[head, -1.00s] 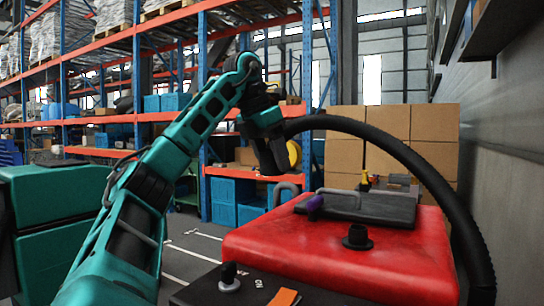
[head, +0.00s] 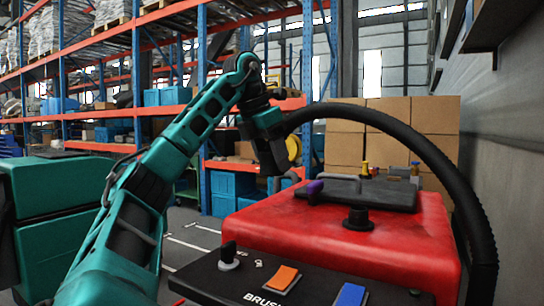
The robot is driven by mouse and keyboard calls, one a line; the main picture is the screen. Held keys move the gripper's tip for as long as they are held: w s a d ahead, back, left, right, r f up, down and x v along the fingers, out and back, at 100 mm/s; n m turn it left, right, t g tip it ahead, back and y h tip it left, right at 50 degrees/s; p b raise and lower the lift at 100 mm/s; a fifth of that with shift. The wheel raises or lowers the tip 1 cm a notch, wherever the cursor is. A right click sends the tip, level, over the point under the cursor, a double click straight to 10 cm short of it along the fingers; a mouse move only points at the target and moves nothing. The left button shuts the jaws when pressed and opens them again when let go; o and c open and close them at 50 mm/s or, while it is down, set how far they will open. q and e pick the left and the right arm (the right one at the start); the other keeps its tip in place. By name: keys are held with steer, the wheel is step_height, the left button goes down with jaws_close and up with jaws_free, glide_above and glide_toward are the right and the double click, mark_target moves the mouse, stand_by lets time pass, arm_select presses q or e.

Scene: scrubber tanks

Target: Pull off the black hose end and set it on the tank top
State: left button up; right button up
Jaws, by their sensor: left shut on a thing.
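My left gripper (head: 275,165) is shut on the end of the black hose (head: 420,145), up at the left behind the red tank (head: 330,240). The hose arcs from the gripper over the tank and down its right side. The hose's very end is hidden in the jaws. A short black round fitting (head: 358,219) stands open on the tank top, apart from the hose. My right gripper is not in view.
A black lid (head: 370,193) with a purple knob (head: 315,187) covers the tank's rear. A control panel (head: 240,285) with orange and blue switches lies in front. Cardboard boxes (head: 390,125) stand behind; a wall is at right. Bare red tank top surrounds the fitting.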

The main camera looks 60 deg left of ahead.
arm_select(q)
steer(key=shift+f+b, duration=0.4)
steer(key=shift+f, duration=0.25)
steer(key=shift+f+b, duration=0.9)
steer(key=shift+f, duration=0.4)
steer(key=shift+f+b, duration=1.9)
steer(key=shift+f, duration=0.85)
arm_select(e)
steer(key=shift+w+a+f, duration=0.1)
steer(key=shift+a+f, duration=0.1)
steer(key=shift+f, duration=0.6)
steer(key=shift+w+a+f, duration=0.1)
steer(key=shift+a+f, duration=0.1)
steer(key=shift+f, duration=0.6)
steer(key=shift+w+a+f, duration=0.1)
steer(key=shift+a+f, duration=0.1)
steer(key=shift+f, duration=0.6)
arm_select(q)
steer(key=o, duration=1.2)
steer(key=shift+o, duration=0.5)
steer(key=shift+o, duration=0.8)
steer(key=shift+r, duration=0.1)
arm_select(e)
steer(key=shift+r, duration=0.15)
